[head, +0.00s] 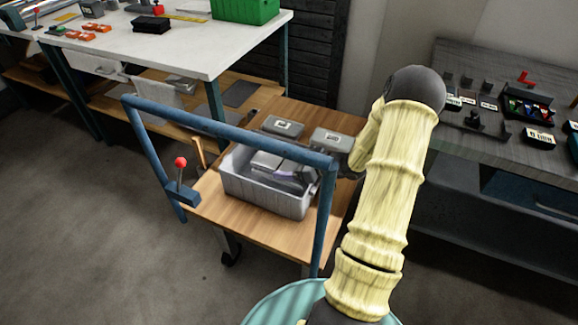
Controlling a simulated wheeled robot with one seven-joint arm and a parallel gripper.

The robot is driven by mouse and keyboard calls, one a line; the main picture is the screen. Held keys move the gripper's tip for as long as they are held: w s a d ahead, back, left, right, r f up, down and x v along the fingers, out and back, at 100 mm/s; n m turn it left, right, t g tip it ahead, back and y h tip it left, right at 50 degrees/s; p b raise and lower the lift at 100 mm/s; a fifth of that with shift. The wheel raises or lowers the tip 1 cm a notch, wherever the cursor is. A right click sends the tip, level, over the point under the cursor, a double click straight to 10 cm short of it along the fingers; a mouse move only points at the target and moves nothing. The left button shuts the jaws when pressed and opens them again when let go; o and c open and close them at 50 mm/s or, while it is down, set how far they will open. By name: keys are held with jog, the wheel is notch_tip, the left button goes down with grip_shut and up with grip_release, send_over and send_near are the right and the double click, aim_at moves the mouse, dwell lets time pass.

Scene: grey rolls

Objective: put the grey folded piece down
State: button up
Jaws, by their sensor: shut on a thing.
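A grey folded piece (331,139) with a pale label on top is at the right back of the wooden cart, above or at the bin's back right corner. My gripper (346,156) is at its right side and shut on it; the fingers are mostly hidden by my pale yellow arm and the piece. I cannot tell whether the piece touches the cart. A second grey piece (282,126) with a similar label lies to its left, behind the bin.
The wooden cart (262,221) has a blue handle frame (225,129) across its near side. A grey bin (262,195) on it holds several grey items. A red-knobbed lever (180,170) stands at left. A white table and a dark bench stand behind and right.

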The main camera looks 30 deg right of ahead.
jog(key=shift+f, duration=0.6)
jog(key=o, duration=1)
jog(key=shift+r, duration=0.3)
jog(key=p+v, duration=0.1)
jog(key=v, duration=0.2)
jog(key=p+v, duration=0.1)
jog(key=v, duration=0.3)
jog(key=p+v, duration=0.1)
jog(key=v, duration=0.3)
jog(key=shift+r, duration=0.3)
jog(key=shift+s+d+r, duration=0.15)
jog(key=shift+s+d, duration=0.15)
jog(key=shift+s, duration=0.1)
